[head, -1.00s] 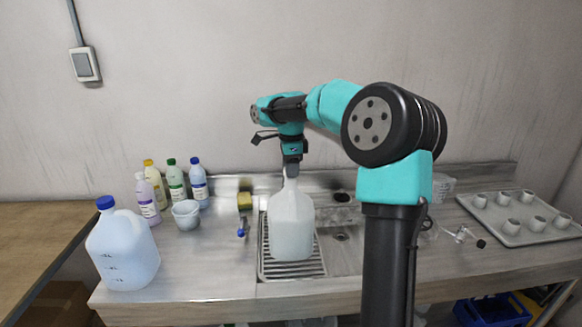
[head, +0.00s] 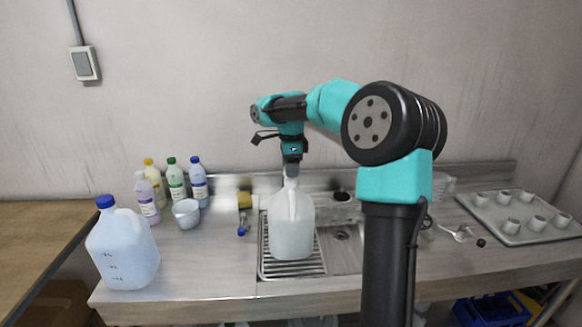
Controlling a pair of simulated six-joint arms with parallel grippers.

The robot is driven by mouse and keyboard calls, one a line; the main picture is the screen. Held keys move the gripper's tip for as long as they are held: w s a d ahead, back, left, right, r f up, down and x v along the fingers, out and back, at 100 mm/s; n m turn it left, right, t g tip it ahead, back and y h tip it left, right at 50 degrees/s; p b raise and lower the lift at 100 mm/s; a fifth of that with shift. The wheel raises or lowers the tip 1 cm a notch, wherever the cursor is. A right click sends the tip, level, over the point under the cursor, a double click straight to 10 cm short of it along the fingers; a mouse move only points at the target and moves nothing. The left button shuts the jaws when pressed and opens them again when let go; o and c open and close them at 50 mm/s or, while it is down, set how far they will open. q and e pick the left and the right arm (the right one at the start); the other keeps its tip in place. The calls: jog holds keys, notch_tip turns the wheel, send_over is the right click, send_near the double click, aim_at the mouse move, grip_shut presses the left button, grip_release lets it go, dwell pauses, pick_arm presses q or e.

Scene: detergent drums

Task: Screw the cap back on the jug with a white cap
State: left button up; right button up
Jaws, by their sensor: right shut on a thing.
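A translucent white jug (head: 291,226) stands upright on the ribbed drain rack in the middle of the steel counter. My right gripper (head: 291,172) points straight down over the jug's neck. Its jaws are shut on the white cap at the top of the jug. The cap is mostly hidden by the jaws, so I cannot tell how it sits on the neck. My left gripper is not in view.
A jug with a blue cap (head: 123,248) stands at the left front. A tray of cups (head: 510,236) is at the right.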

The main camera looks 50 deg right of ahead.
jog(key=shift+f, duration=1.15)
dwell(1.9)
jog(key=m, duration=0.5)
jog(key=shift+m, duration=0.4)
jog(key=o, duration=0.7)
jog(key=shift+r, duration=0.1)
jog(key=n, duration=0.4)
jog(key=shift+n, duration=0.9)
